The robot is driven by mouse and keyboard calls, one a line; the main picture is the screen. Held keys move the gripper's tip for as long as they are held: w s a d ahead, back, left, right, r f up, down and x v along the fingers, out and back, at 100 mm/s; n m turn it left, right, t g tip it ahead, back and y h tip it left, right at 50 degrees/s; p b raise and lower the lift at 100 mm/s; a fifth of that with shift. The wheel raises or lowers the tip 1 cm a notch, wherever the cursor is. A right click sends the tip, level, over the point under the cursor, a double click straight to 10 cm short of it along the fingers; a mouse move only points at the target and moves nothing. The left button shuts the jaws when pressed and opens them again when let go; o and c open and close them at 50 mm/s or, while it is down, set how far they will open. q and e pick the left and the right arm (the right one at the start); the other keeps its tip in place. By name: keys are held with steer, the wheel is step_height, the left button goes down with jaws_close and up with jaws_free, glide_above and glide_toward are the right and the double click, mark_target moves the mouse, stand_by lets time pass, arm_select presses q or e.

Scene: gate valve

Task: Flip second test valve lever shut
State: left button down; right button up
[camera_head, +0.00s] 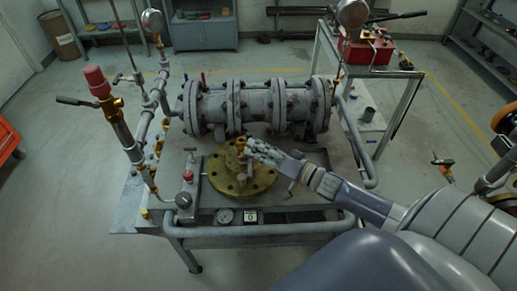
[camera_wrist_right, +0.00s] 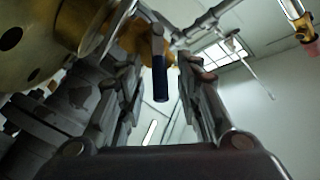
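A lever with a dark blue handle (camera_wrist_right: 160,78) hangs between the two fingers of my right gripper (camera_wrist_right: 160,95) in the right wrist view. The fingers stand apart, with visible gaps on both sides of the handle. In the head view my right gripper (camera_head: 250,152) is at the brass fitting above the round yellow flange (camera_head: 225,180), and it hides much of the lever there. Another lever with a black handle (camera_head: 76,101) sticks out left beside a red-capped brass valve (camera_head: 97,82). My left gripper is not in view.
A grey flanged pipe body (camera_head: 257,104) lies across the back of the test bench (camera_head: 270,230). Pipes and a gauge (camera_head: 152,20) rise at the left. The floor at the left is clear.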

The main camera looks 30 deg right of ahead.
jaws_close()
steer(key=shift+f, duration=0.1)
steer(key=shift+f+t+b, duration=0.25)
steer(key=shift+t+b, duration=0.05)
steer(key=shift+b, duration=0.35)
steer(key=m+t+b, duration=0.1)
steer(key=b, duration=0.1)
steer(key=f+m+t+b, duration=0.1)
steer(key=b, duration=0.2)
steer(key=f+m+t+b, duration=0.1)
steer(key=b, duration=0.1)
steer(key=shift+s+d+f+m+t, duration=0.2)
steer(key=shift+d+m+t, duration=0.1)
steer(key=shift+d+m, duration=0.1)
steer(key=shift+m+t+b, duration=0.6)
steer(key=shift+m+b, duration=0.1)
steer(key=shift+b, duration=0.35)
jaws_free()
